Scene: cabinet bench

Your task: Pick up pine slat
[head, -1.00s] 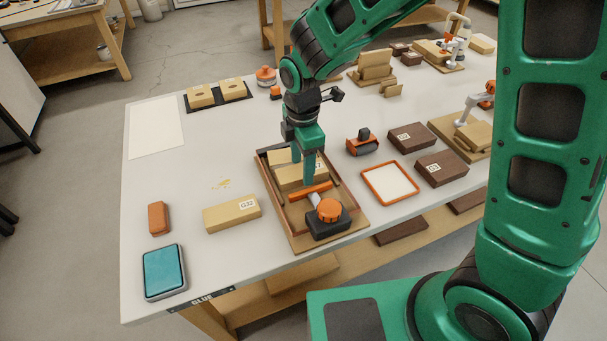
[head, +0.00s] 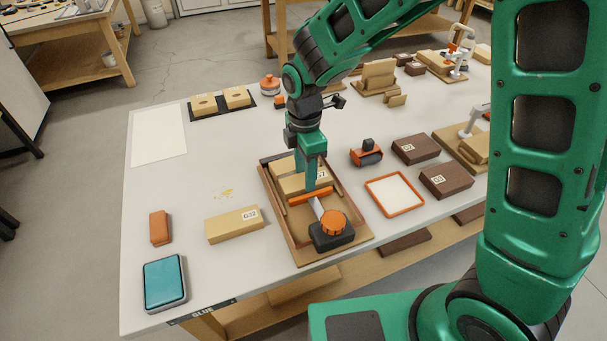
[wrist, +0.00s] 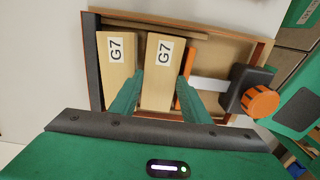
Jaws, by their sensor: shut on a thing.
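Two pale pine slats labelled G7 lie side by side in a brown wooden clamp tray in the wrist view: the left slat (wrist: 116,70) and the right slat (wrist: 163,85). The tray (head: 270,205) also shows in the head view, with an orange clamp bar (head: 310,196) and knob (head: 333,222) at its near end. My gripper (wrist: 160,78) is shut on the right slat, one finger on each side, and the slat is still within the tray. In the head view my gripper partly hides the slats. Another pine slat labelled G32 (head: 233,224) lies on the table left of the tray.
An orange block (head: 160,227) and a teal-topped device (head: 164,283) lie at the near left. An orange-rimmed pad (head: 394,194), a roller (head: 366,153) and dark blocks (head: 445,181) stand right of the tray.

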